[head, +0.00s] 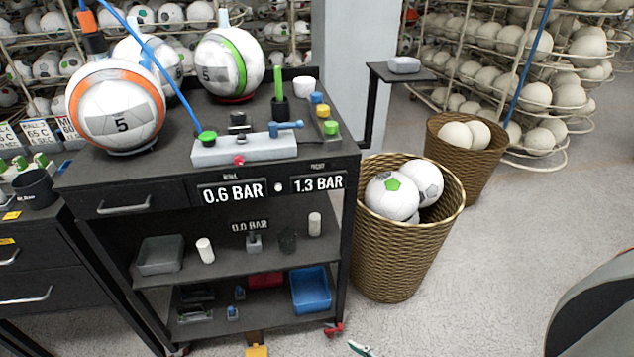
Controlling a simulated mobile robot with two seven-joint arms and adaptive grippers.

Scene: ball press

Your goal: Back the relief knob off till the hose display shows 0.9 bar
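A grey valve block (244,149) sits on the dark cart top. It carries a green round fitting (207,138) at its left end, a small red knob (239,161) on its front and a blue lever (287,128) at its right. I cannot tell for certain which is the relief knob. A blue hose (166,72) runs down to the green fitting. The left display (233,193) on the cart front reads 0.6 BAR and the right display (318,182) reads 1.3 BAR. Their small labels are too blurred to read.
An orange-banded ball (116,108) and a green-banded ball (229,62) stand on the cart top. A lower display (249,226) reads 0.0 BAR. A ball-filled wicker basket (395,260) stands close right of the cart. The floor (500,260) beyond is clear.

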